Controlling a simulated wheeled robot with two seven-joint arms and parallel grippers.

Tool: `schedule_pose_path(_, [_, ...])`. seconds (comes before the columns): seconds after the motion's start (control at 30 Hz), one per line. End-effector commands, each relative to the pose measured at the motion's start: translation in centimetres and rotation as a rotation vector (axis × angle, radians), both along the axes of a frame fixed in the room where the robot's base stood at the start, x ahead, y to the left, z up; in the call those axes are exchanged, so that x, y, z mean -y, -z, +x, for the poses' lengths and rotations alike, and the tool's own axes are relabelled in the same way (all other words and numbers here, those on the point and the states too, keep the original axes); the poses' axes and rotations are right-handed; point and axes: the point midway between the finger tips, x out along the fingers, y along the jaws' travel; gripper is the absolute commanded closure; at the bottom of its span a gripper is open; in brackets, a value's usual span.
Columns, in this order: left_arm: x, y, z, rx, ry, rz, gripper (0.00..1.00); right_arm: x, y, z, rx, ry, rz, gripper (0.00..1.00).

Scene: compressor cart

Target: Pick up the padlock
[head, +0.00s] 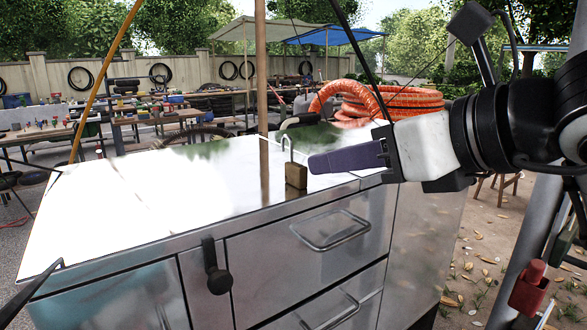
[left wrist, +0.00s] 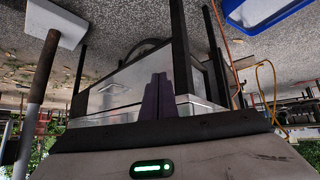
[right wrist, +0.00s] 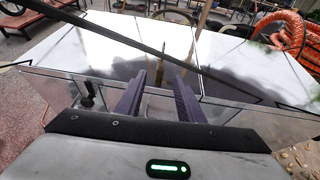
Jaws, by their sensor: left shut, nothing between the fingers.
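The padlock (head: 296,175) has a brass-coloured body and a tall, thin metal shackle. It stands upright on the shiny metal cart top (head: 190,185), near its front edge. My right gripper (head: 318,163) reaches in from the right, just beside the padlock. In the right wrist view, its purple fingers (right wrist: 160,82) are apart, and a small brownish shape shows between them, probably the padlock. Contact cannot be made out. My left gripper (left wrist: 158,90) shows in the left wrist view with its purple fingers together and empty, away from the padlock.
A thin wooden pole (head: 262,80) rises behind the padlock. Dark slanting bars cross above the cart top. An orange coiled hose (head: 392,102) lies behind right. A drawer handle (head: 330,232) and a black latch (head: 217,275) stick out in front. The cart top's left is clear.

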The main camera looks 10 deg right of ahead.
Motion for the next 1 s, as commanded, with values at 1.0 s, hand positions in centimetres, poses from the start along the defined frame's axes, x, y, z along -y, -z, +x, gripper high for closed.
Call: schedule_pose_path(1.0, [-0.6, -0.6, -0.4, -0.009, -0.013, 0.001, 1.0, -3.3, 4.1, 7.5, -0.002, -0.006, 0.0, 0.69])
